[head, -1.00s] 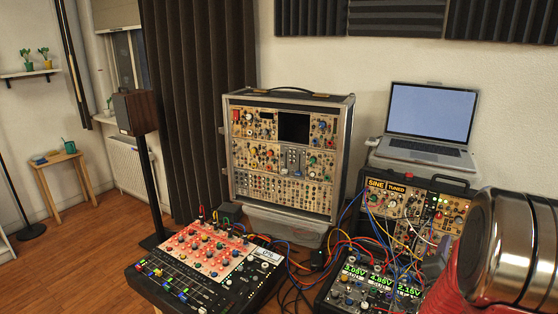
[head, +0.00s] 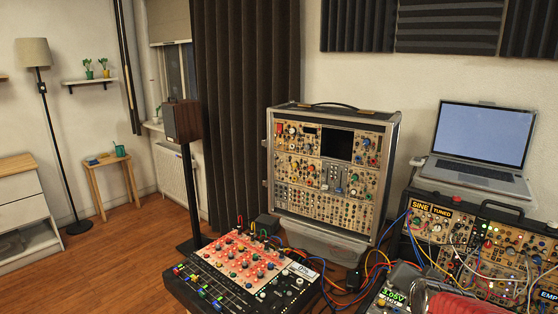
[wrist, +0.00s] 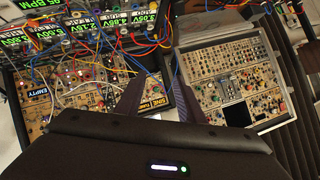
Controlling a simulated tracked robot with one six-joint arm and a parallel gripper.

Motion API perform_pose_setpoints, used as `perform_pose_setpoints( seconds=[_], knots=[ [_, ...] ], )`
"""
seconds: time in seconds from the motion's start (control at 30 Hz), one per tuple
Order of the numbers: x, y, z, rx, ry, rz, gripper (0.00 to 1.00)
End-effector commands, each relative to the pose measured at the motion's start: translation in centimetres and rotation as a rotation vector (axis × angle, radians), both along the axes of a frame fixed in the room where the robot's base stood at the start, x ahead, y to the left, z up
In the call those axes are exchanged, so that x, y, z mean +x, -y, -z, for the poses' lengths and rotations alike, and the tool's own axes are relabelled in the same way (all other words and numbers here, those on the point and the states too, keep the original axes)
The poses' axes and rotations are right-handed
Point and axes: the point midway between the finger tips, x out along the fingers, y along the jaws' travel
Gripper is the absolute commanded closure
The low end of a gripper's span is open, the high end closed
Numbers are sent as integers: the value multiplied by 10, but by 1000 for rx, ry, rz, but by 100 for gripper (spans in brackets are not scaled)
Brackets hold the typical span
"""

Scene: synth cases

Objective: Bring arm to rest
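My gripper (wrist: 160,95) shows at the lower middle of the wrist view. Its two dark fingers stand apart, and patch gear shows in the gap between them, with nothing held. It is above the synth gear. In the head view only a red and metal piece of my arm (head: 455,303) shows at the bottom right edge; the gripper is out of that picture.
An upright synth case (head: 328,170) stands at the centre, with a mixer (head: 245,275) in front. A laptop (head: 480,145) and a cabled case (head: 470,235) are at the right. A speaker on a stand (head: 183,122) is left of the case. Open wooden floor (head: 120,265) lies at the left.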

Motion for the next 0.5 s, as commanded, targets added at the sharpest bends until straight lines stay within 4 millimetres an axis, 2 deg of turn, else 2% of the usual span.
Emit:
perform_pose_setpoints(
  seconds=[0.03,0.2,0.37,0.5],
  knots=[
    [-7,-15,-4,-12,-29,-40,65],
    [-38,-57,-8,-58,-151,-174,65],
    [-75,-91,-10,-104,-263,-300,65],
    [-112,-116,-10,-151,-359,-413,65]
  ],
)
